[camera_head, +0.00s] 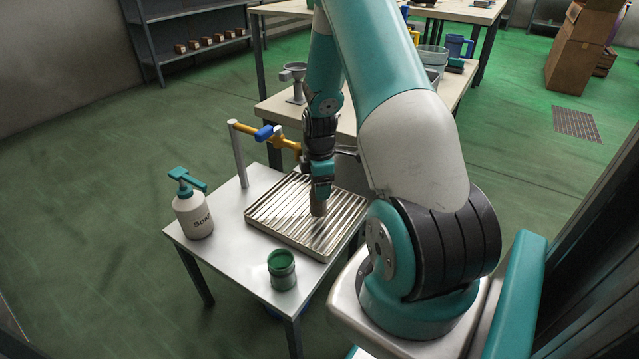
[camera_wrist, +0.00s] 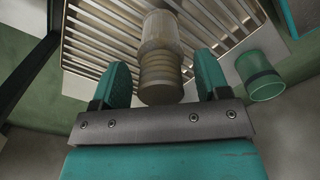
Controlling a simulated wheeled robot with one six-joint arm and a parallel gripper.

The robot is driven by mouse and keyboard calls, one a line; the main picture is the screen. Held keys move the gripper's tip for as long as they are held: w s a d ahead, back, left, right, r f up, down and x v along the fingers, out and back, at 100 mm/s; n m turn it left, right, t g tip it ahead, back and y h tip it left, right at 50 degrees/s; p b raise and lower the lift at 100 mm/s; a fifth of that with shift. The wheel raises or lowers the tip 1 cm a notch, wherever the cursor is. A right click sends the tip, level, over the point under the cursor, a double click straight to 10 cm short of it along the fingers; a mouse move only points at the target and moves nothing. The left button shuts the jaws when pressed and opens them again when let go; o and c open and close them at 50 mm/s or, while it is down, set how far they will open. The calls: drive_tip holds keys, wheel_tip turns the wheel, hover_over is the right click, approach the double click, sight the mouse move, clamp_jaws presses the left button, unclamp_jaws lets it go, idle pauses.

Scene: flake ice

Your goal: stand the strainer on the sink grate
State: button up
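The strainer (camera_head: 318,207) is a small tan-grey stepped cylinder, standing on the ribbed metal sink grate (camera_head: 278,204) near its right part. My gripper (camera_head: 320,190) is directly above it, pointing down, and hides its upper part in the head view. In the wrist view, the strainer (camera_wrist: 160,62) lies between the two teal fingers of my gripper (camera_wrist: 160,80). A narrow gap shows on each side of it, so the fingers look open around it and not pressed on it. The grate's slats (camera_wrist: 100,42) show behind it.
A yellow tap (camera_head: 283,141) with a blue handle reaches over the grate's back edge. A soap bottle (camera_head: 193,212) stands left and a green jar (camera_head: 282,270) in front, also seen in the wrist view (camera_wrist: 262,78). A bench (camera_head: 275,108) is behind.

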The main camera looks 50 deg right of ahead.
drive_tip(key=shift+r, duration=0.15)
idle(0.4)
drive_tip(key=shift+r+p, duration=3.7)
drive_tip(key=shift+r, duration=0.2)
wheel_tip(320, 180, up, 17)
drive_tip(key=p, duration=0.3)
drive_tip(key=shift+r, duration=0.15)
